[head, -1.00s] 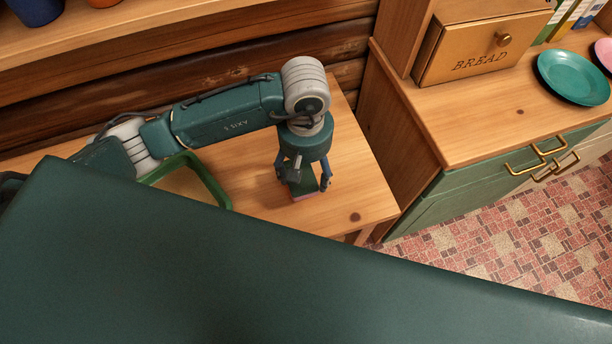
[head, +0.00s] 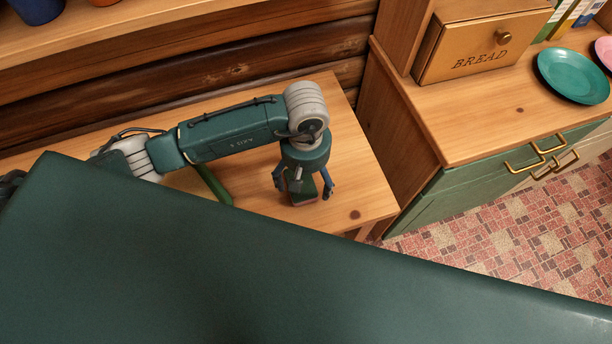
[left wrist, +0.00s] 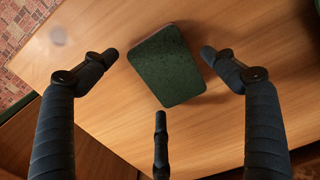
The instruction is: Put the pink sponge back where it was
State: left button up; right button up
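The pink sponge (head: 306,202) lies flat on the wooden table (head: 362,180), near its right end. In the head view its pink edge shows low between the fingers of my left gripper (head: 303,188). In the left wrist view the sponge's dark green top (left wrist: 168,68) faces the camera. My left gripper is open there, with one fingertip on each side of the sponge and visible gaps to both. A third finger points at its near edge. My right gripper is not in view.
A green tray rim (head: 213,186) shows left of the gripper, partly hidden by my arm. To the right is a counter (head: 480,120) with a bread box (head: 478,50) and a teal plate (head: 573,76). A log wall stands behind the table.

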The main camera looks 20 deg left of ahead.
aim_at(306, 182)
pick_arm(q)
jog(key=shift+r+p, duration=0.3)
jog(key=shift+r+b, duration=0.3)
notch_tip(306, 182, up, 11)
jog(key=b, duration=0.2)
jog(key=shift+s, duration=0.1)
dwell(0.4)
